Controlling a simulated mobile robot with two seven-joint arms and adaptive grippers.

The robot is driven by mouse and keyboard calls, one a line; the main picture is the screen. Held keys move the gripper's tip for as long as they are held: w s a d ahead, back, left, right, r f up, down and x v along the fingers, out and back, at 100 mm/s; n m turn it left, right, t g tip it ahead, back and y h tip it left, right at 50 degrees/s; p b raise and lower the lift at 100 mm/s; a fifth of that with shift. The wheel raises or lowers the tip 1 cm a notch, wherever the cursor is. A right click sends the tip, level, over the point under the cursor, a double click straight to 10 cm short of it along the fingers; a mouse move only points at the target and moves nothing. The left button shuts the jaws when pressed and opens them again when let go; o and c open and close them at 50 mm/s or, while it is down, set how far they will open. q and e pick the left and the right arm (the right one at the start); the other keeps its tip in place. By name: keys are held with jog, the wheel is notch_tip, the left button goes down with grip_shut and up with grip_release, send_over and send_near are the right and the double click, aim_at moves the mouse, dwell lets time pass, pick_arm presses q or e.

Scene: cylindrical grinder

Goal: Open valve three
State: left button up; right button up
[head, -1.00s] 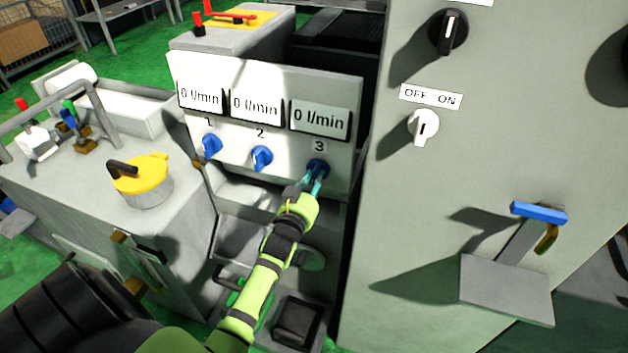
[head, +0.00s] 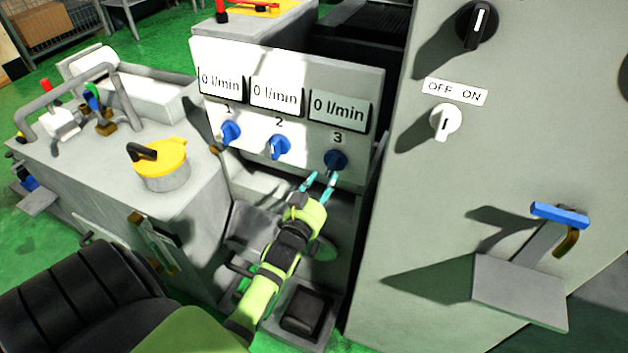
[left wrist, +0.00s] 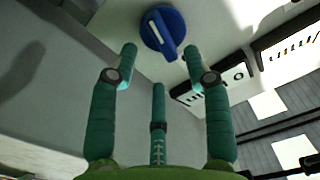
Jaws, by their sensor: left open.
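Valve three is the round blue knob (head: 335,159) under the label 3 on the grey panel. In the head view its handle is small and points roughly downward. The display above it (head: 339,112) reads 0 l/min. The knob also shows in the left wrist view (left wrist: 162,33), with a white mark on its raised handle. My left gripper (head: 320,182) is open and empty, just below and in front of the knob, apart from it. In the left wrist view its fingers (left wrist: 160,62) are spread with the knob beyond their tips. My right gripper is not in view.
Valve one (head: 231,132) and valve two (head: 279,147) are blue knobs to the left, under displays reading 0 l/min. A large grey cabinet (head: 430,220) with an OFF/ON switch (head: 445,122) stands close on the right. A yellow-lidded pot (head: 162,165) is at left.

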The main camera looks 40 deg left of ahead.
pick_arm(q)
jog(key=v, duration=0.7)
dwell(0.3)
